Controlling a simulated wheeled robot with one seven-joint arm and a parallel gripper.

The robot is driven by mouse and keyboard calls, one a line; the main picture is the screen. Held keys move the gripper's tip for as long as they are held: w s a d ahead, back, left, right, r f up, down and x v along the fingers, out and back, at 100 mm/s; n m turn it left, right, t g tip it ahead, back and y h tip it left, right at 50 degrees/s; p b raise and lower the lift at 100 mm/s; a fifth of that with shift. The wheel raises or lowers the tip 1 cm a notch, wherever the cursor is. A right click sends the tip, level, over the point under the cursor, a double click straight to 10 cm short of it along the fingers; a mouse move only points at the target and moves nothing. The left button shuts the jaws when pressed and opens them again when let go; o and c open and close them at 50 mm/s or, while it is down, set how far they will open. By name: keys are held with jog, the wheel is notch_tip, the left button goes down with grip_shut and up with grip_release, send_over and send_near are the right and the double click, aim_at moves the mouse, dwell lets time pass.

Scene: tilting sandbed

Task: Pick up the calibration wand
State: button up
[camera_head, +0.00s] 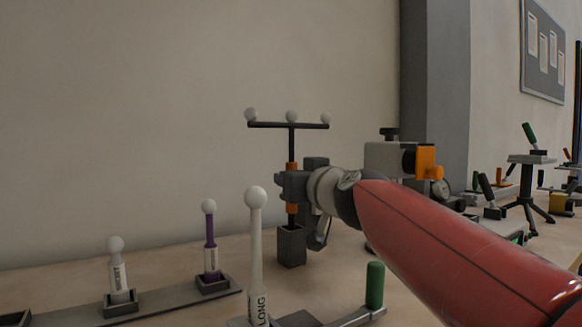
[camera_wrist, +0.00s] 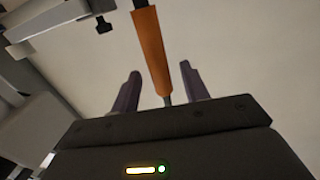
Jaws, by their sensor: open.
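The calibration wand (camera_head: 292,140) is a dark T shape with three pale balls on its crossbar and an orange grip. It stands upright with its lower end in a dark square holder (camera_head: 291,247). My gripper (camera_head: 290,187) reaches in from the right at the height of the orange grip. In the wrist view the orange grip (camera_wrist: 152,50) runs between the two fingers of my gripper (camera_wrist: 160,71). The fingers are open, with a visible gap on each side of the grip. The wand's crossbar is out of the wrist view.
A white ball-tipped rod (camera_head: 255,245) stands close in front. A purple ball-tipped rod (camera_head: 210,232) and a short white one (camera_head: 116,270) stand in a grey rack at left. A grey device with an orange knob (camera_head: 428,160) is behind my arm. The wall behind is bare.

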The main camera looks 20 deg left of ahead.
jog(key=shift+x, duration=1.15)
jog(key=shift+s, duration=0.1)
jog(key=c, duration=0.9)
jog(key=shift+c, duration=0.2)
jog(key=shift+p, duration=0.3)
notch_tip(320, 180, up, 20)
jog(key=p, duration=1.1)
